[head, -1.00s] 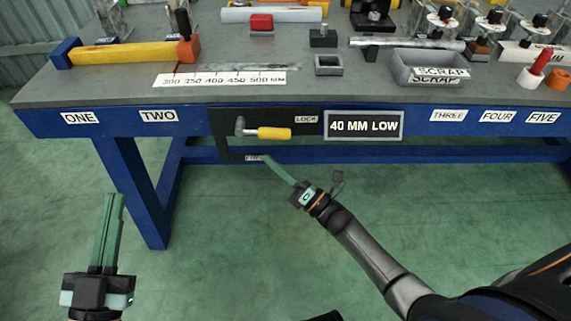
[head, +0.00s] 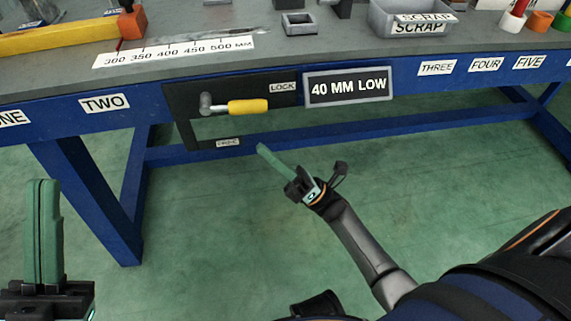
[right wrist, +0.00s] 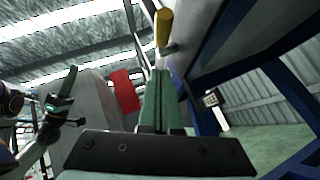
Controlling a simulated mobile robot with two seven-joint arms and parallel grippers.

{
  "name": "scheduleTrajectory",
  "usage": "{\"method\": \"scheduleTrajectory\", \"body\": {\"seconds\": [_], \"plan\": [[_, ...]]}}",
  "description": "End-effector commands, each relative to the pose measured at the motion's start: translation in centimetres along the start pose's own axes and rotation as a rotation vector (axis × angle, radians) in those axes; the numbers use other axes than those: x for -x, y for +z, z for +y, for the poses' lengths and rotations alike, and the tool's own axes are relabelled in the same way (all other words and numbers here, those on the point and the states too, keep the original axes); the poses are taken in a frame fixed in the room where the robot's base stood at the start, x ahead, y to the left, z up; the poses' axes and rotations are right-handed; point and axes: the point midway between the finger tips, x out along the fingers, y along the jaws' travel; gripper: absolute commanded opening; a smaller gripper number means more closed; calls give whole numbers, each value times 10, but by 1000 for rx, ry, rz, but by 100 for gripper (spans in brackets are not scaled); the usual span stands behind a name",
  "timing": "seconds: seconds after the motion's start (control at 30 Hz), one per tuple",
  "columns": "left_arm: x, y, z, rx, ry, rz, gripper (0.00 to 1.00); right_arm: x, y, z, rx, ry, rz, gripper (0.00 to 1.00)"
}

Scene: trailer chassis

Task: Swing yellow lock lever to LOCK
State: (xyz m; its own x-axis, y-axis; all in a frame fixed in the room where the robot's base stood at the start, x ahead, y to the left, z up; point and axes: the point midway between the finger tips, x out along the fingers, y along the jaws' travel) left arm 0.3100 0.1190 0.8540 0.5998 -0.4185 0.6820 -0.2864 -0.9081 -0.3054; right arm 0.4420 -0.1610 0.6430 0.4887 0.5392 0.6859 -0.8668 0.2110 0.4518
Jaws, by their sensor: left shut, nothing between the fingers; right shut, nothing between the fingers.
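The yellow lock lever (head: 248,106) is on a black plate (head: 180,112) on the blue front rail of the bench. Its grey pivot is at its left end, and the handle lies about level, pointing right, below the LOCK label (head: 283,87). A lower label (head: 228,143) is too blurred to read surely. My right gripper (head: 262,150) is shut and empty, below and slightly right of the lever, apart from it. In the right wrist view the yellow handle (right wrist: 163,26) shows beyond the shut green fingers (right wrist: 156,80). My left gripper (head: 42,185) is shut and empty at the far left, pointing up.
A "40 MM LOW" sign (head: 347,88) is right of the lever. The grey bench top (head: 330,45) holds a scrap bin (head: 380,22), a ruler strip (head: 170,52) and a yellow bar (head: 60,37). A blue leg (head: 95,195) stands lower left. The floor in front is clear.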

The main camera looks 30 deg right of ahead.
Motion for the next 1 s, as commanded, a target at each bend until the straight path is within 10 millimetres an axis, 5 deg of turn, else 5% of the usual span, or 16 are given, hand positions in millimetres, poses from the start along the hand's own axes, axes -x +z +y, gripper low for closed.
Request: {"method": "scheduleTrajectory", "body": {"seconds": [0.1,0.3,1.0], "plan": [[-1,-1,-1,1,0,0,0,-26,0,1,1,3,-1,0],[-2,-2,-2,2,-2,1,0,-44,21,0,2,2,1,0],[-11,-12,-6,0,-2,3,0,-58,37,4,15,-14,42,0]]}}
